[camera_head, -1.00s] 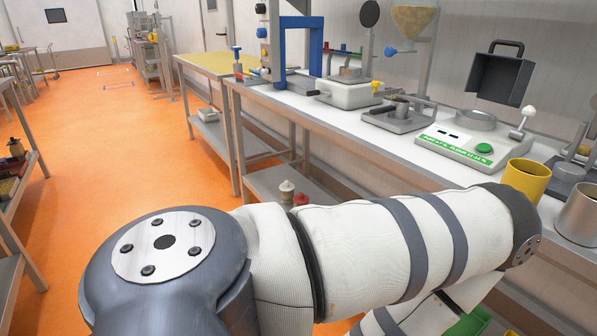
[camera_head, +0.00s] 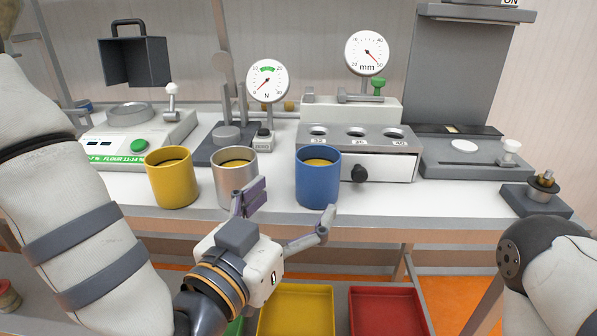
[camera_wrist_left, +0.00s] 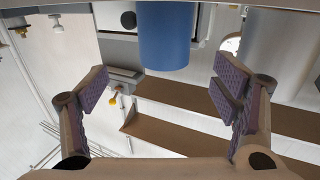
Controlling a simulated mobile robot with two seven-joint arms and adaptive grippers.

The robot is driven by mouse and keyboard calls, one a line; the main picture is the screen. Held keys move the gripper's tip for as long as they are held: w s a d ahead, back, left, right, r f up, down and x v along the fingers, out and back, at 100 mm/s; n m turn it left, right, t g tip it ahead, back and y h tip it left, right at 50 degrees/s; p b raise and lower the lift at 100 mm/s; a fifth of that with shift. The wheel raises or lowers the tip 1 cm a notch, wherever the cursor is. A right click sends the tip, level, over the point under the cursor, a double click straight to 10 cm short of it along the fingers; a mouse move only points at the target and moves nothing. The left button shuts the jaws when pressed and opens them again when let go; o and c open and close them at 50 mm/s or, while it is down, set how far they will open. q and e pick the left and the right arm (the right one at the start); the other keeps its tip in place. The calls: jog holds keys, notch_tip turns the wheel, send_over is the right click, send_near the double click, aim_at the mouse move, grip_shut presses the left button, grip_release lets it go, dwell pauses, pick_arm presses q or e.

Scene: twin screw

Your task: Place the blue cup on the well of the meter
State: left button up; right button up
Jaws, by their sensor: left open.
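The blue cup (camera_head: 318,180) stands upright near the front edge of the bench, with tan content inside. The meter (camera_head: 140,135) is the white box at left with a green label, a green button and a round grey well (camera_head: 130,113). My left gripper (camera_head: 288,212) is open and empty at the bench edge, just in front of the blue cup and the steel cup. In the left wrist view, the blue cup (camera_wrist_left: 166,35) shows beyond the open fingers, between them and not touching. Part of my right arm shows at right; its gripper is out of frame.
A steel cup (camera_head: 234,172) and a yellow cup (camera_head: 171,180) stand left of the blue cup. Behind are a dial gauge (camera_head: 267,82) and a three-hole block with a drawer (camera_head: 352,163). Yellow (camera_head: 295,312) and red (camera_head: 386,310) trays lie below.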

aim_at(308, 181)
pick_arm(q)
jog(key=x, duration=1)
jog(key=shift+w+a+f+b, duration=0.2)
jog(key=shift+a+f+b, duration=0.1)
jog(key=shift+f+b, duration=0.1)
jog(key=shift+w+d+r, duration=0.15)
jog(key=shift+w+d, duration=0.05)
jog(key=shift+w, duration=0.15)
